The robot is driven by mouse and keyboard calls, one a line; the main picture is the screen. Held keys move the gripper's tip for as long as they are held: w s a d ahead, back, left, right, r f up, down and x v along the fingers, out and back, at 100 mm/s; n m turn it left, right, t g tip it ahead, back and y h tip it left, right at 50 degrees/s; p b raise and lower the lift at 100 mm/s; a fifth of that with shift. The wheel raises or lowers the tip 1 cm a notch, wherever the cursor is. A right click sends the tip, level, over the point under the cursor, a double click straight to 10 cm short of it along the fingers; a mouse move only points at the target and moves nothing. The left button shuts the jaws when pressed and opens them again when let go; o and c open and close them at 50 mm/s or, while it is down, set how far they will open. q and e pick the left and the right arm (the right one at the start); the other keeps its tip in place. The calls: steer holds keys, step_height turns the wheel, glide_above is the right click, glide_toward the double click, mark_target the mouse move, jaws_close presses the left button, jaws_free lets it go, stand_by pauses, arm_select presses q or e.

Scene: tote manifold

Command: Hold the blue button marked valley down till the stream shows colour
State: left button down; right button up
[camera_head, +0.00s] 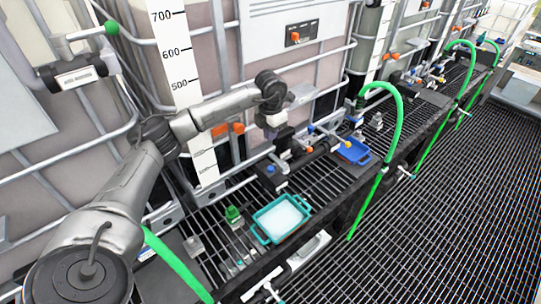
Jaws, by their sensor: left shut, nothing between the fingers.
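My left gripper (284,150) hangs from my left arm, pointing down, at the dark pipework above the grated shelf. It is shut and empty. A small blue button-like part (270,169) sits on a block just below and left of the fingertips; the two look apart, but I cannot tell the exact gap. I cannot read any marking on it. A teal tray (262,236) with white contents stands on the shelf below the pipework. No coloured stream can be made out at this size. My right gripper is not in view.
A green knob-like part (233,213) stands left of the teal tray. A blue tray (352,152) lies further along the shelf (325,190). Green hoses (399,115) arch over the shelf edge. Caged tanks with a scale (175,60) stand behind. The grated floor (440,220) at right is clear.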

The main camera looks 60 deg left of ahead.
mark_target(270, 168)
arm_select(q)
step_height(270, 168, down, 12)
steer(key=shift+r+p, duration=0.1)
steer(key=shift+p, duration=0.35)
steer(key=shift+f, duration=0.95)
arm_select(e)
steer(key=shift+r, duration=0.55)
